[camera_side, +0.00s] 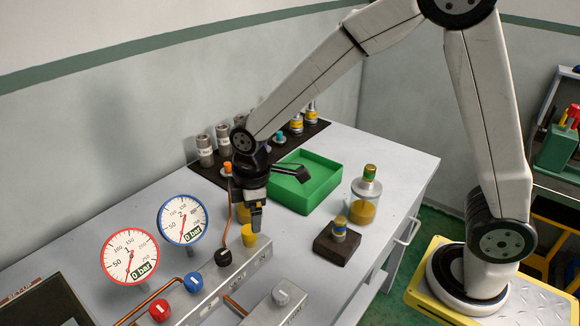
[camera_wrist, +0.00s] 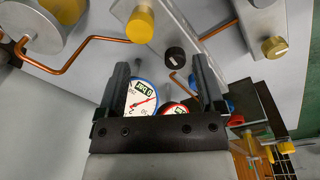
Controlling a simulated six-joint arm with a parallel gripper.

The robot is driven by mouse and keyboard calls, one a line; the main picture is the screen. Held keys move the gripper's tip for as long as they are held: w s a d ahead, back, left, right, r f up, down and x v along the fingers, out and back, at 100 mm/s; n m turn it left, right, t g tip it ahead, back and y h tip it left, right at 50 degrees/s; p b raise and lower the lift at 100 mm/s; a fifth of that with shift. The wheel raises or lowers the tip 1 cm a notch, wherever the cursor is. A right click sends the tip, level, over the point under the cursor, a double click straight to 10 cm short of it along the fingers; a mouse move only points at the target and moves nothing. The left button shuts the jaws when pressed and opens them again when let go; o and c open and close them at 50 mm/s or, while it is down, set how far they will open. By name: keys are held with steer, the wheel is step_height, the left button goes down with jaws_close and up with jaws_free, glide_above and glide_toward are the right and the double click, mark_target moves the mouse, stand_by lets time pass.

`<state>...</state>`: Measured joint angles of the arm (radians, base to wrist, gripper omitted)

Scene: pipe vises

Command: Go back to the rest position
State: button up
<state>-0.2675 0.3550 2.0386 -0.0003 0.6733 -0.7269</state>
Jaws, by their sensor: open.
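My gripper (camera_side: 257,226) hangs low over the bench, pointing down, close to the yellow knob (camera_side: 249,236) on the long metal block. In the wrist view, the two dark fingers of my gripper (camera_wrist: 162,68) stand wide apart with nothing held between them. The blue-rimmed gauge (camera_wrist: 142,97) and part of the red-rimmed gauge (camera_wrist: 172,109) show behind the gap. The yellow knob (camera_wrist: 139,26) lies beyond the fingertips. I cannot tell whether a finger touches it.
The blue-rimmed gauge (camera_side: 183,218) and red-rimmed gauge (camera_side: 130,256) stand to the left. A green tray (camera_side: 325,190), a glass-like jar with yellow contents (camera_side: 364,205) and a dark block (camera_side: 336,245) stand to the right. Several cylinders (camera_side: 205,150) line the back. A copper pipe (camera_side: 229,215) runs beside my gripper.

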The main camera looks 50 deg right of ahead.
steer(key=s+d+m+t, duration=0.1)
steer(key=s+d+m, duration=0.9)
steer(key=s+m, duration=0.1)
steer(key=shift+d+f+t, duration=0.25)
steer(key=shift+d+t, duration=0.1)
steer(key=shift+t, duration=0.05)
